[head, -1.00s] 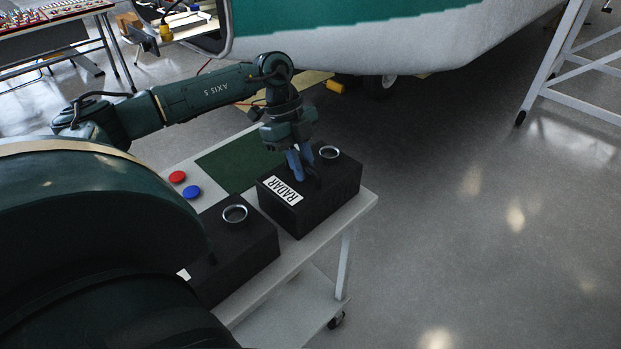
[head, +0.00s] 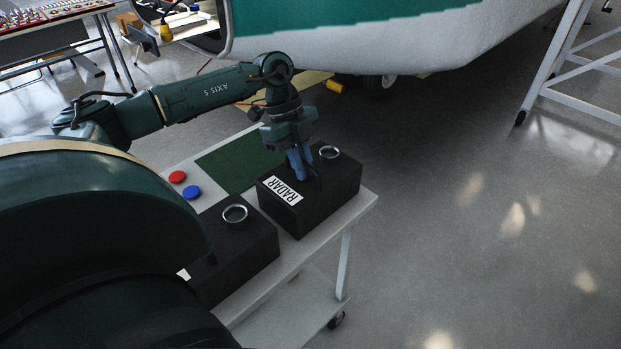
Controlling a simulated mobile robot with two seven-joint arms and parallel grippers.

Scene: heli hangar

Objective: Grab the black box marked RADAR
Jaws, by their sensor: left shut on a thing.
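The black box marked RADAR (head: 332,203) sits at the far right end of a white wheeled cart (head: 361,207). Its white label faces up on the left part of its top, and a metal ring shows at the top's back right. My left gripper (head: 304,176) points down at the top of this box, between label and ring. It is shut on the box, seemingly by a part of its top; the fingertips are dark and the exact grip is hard to see. The box rests level on the cart. My right gripper is out of view.
A second black box (head: 247,252) with a metal ring stands nearer on the cart, close beside the RADAR box. The helicopter (head: 400,35) stands beyond. The floor at right is clear.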

